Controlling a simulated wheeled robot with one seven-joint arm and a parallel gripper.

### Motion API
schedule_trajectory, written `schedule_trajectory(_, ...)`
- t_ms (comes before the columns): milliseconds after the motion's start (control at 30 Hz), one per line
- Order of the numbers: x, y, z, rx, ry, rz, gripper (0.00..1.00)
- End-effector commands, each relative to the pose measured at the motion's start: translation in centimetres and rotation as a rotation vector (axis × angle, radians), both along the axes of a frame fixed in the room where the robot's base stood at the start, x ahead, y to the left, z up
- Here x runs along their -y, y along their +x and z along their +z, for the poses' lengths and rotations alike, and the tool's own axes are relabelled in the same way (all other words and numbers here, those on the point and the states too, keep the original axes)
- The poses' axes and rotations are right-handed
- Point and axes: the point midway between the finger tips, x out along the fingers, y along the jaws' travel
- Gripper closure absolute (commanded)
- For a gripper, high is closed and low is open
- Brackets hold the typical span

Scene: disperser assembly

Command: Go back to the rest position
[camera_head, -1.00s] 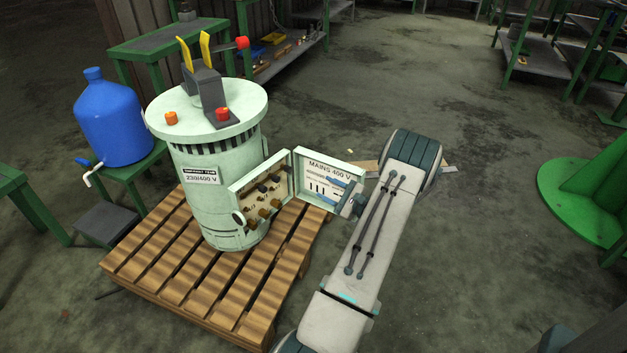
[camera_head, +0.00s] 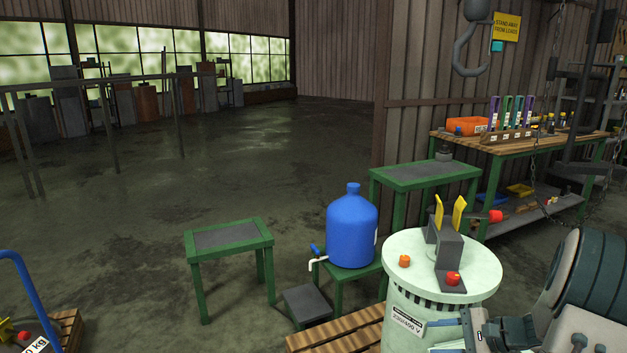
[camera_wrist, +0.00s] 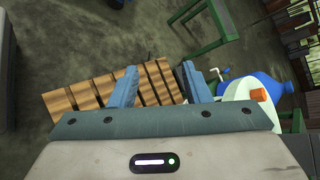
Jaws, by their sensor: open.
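My gripper (camera_wrist: 158,88) is open, with two blue fingers apart and nothing between them in the wrist view. In the head view it (camera_head: 463,340) shows at the bottom edge, in front of the lower body of the pale green disperser machine (camera_head: 427,275). I cannot tell whether it touches the machine. The machine has a round top with yellow prongs, a grey bracket, and orange and red knobs. It also shows in the wrist view (camera_wrist: 235,90), right of the fingers. The lower part of the machine is cut off in the head view.
A wooden pallet (camera_head: 335,333) lies under the machine. A blue jug (camera_head: 352,228) with a tap stands on a green stand beside it. A low green table (camera_head: 228,238) is further left. A workbench (camera_head: 560,148) and hanging hook (camera_head: 475,40) are at right.

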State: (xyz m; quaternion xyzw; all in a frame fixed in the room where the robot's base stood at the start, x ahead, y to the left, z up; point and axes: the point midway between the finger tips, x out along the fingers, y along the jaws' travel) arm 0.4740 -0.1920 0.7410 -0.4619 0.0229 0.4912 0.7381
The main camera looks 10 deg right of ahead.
Motion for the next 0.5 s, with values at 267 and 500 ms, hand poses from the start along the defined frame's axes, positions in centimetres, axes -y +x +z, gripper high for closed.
schedule_trajectory(267, -10.8, -4.3, 10.3, -0.064, -0.334, 0.391, 0.57)
schedule_trajectory(500, -16.2, -9.6, 17.1, -0.043, -0.650, 0.670, 0.57)
